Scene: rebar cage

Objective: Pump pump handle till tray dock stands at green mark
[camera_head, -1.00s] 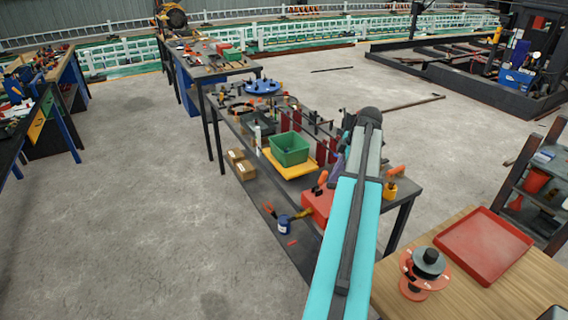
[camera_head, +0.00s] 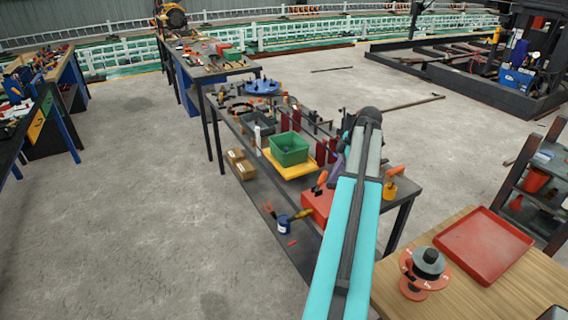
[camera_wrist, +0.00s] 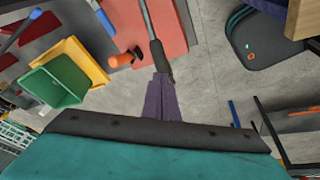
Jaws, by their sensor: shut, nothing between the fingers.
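The pump handle (camera_wrist: 160,55) is a grey rod with a black grip, beside a red surface in the wrist view. My gripper (camera_wrist: 161,82) has purple fingers. They are shut and empty, with their tips at the lower end of the black grip; I cannot tell whether they touch it. In the head view a bit of purple (camera_head: 336,166) shows beside my arm, which hides much of this area. A green tray (camera_head: 288,149) sits on a yellow plate (camera_head: 297,172), which may be the tray dock; both also show in the wrist view. I cannot make out a green mark.
A red block (camera_head: 317,206) with an orange-handled part stands beside my arm on the long dark bench. An orange handle (camera_wrist: 120,60) lies left of the grip in the wrist view. A wooden table with a red tray (camera_head: 484,247) is at right. Open concrete floor lies left.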

